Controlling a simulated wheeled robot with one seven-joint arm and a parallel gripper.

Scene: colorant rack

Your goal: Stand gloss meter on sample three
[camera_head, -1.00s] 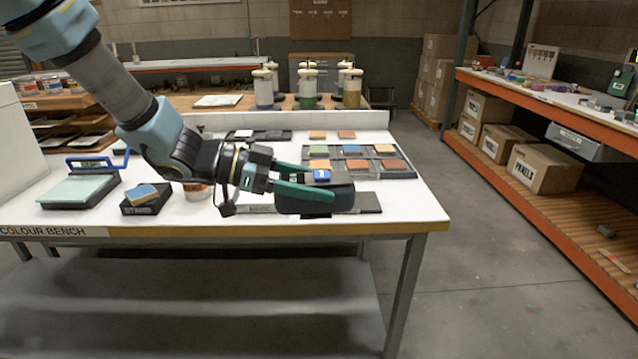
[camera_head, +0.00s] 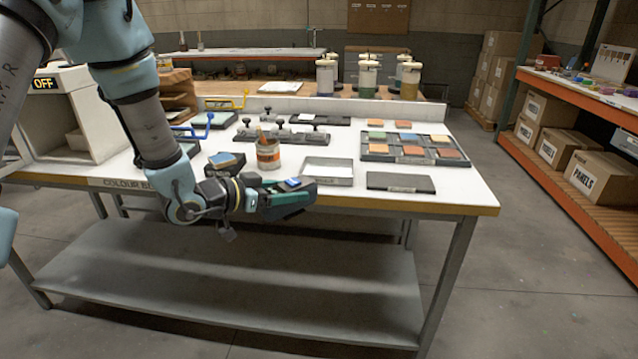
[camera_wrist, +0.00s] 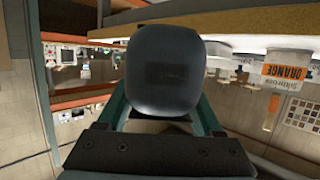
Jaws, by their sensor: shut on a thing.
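My gripper (camera_head: 296,197) has green fingers and is shut on the gloss meter (camera_head: 305,187), a dark rounded block with a small blue screen on top. It is held in the air by the bench's front edge. In the wrist view the gloss meter (camera_wrist: 165,72) fills the space between the fingers. The sample rack (camera_head: 373,158) is a dark tray of several coloured tiles, green, blue, yellow and orange among them, behind and right of my gripper. I cannot read which tile is sample three.
A can with an orange label (camera_head: 268,154) and a grey tray with a white inside (camera_head: 327,182) stand close behind my gripper. A dark flat plate (camera_head: 400,188) lies right of the tray. Bare white bench top (camera_head: 465,185) shows at the right. The floor beyond is clear.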

